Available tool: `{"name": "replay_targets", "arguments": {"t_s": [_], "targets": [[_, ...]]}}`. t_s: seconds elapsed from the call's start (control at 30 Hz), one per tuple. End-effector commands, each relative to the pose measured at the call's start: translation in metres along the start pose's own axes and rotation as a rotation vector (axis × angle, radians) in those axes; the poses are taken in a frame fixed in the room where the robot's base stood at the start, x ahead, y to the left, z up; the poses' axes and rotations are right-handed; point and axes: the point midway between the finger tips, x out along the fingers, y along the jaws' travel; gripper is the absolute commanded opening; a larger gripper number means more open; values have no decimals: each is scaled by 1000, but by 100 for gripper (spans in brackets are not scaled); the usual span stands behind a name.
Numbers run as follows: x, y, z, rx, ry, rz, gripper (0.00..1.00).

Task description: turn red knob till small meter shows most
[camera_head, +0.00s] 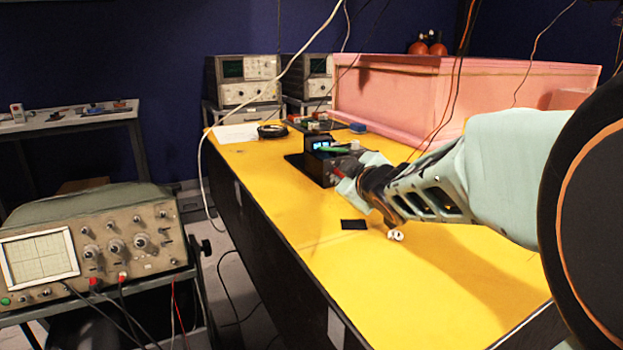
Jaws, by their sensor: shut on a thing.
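A small black box (318,165) stands on the yellow tabletop. A small meter with a lit blue display (321,144) sits at its top, with a green strip beside it; the reading is too small to make out. My gripper (344,174) reaches in from the right and is shut at the box's right side. A bit of the red knob (338,171) shows between the fingertips; the fingers hide the rest. I cannot tell which way the knob is turned.
A pink foam enclosure (385,95) stands behind on the yellow table (270,200). A black square (354,225) and a small white piece (396,235) lie in front of my gripper. An oscilloscope (95,240) is on a cart at left. Cables hang overhead.

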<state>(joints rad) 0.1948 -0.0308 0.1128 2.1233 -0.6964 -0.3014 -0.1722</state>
Motion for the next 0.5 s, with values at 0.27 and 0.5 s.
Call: {"name": "replay_targets", "arguments": {"t_s": [0.27,0.5], "targets": [[0,0,0,0,-1,-1,0],[0,0,0,0,-1,0,34]]}}
